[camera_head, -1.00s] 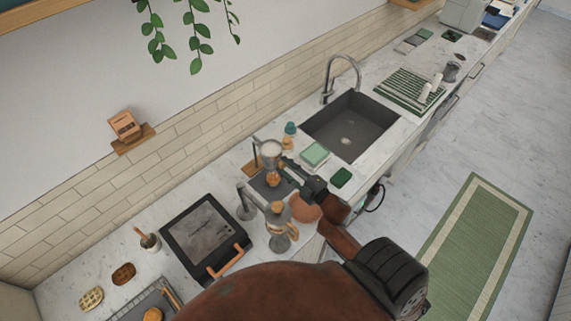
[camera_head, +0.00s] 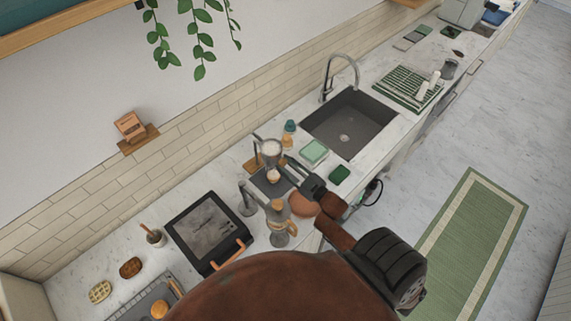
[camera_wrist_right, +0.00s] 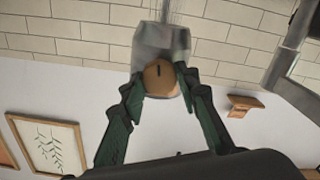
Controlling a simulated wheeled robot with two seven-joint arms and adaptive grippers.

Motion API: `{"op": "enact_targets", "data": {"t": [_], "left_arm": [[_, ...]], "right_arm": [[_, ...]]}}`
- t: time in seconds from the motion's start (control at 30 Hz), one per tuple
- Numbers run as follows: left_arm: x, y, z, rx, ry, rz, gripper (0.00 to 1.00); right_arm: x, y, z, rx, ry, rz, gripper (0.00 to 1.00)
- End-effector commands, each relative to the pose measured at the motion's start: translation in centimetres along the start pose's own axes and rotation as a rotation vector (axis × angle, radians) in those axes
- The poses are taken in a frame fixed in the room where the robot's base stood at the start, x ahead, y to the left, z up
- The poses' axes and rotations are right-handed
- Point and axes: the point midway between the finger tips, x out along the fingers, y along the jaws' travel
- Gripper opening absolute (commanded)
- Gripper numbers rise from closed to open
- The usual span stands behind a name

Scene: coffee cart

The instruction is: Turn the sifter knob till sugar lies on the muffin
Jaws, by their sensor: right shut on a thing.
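The sifter (camera_head: 271,151), a clear hopper with white sugar in it, hangs from a stand at the back of the counter. The muffin (camera_head: 273,178) sits below it and its top looks pale, small in this view. My right gripper (camera_head: 284,175) reaches in from the right at the sifter's lower part. In the wrist view the round wooden knob (camera_wrist_right: 160,75), with a dark upright slot, is between the green fingertips (camera_wrist_right: 162,86), shut on its sides. The blurred grey sifter body (camera_wrist_right: 160,42) is behind the knob. My left gripper is not seen.
A moka-like metal pot (camera_head: 280,225) and a terracotta bowl (camera_head: 303,204) stand close below my right arm. Green boxes (camera_head: 314,151) and the sink (camera_head: 349,124) lie to the right.

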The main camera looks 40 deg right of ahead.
Motion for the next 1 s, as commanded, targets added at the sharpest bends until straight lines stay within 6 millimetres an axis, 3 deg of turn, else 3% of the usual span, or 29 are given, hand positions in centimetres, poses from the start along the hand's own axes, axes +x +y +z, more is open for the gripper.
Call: {"op": "enact_targets", "data": {"t": [0.47,0.5,0.77,1.0], "left_arm": [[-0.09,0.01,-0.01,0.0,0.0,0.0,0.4],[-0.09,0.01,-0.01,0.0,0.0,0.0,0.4],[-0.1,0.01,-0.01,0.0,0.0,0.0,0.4],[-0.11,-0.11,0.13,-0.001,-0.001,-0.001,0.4]], "right_arm": [[-0.04,0.1,0.1,0.016,-0.002,0.001,0.05],[-0.04,0.1,0.11,0.016,-0.002,0.001,0.3],[-0.03,0.03,0.07,0.016,-0.001,0.0,0.47],[-0.05,0.0,0.04,0.016,-0.001,0.0,0.47]]}}
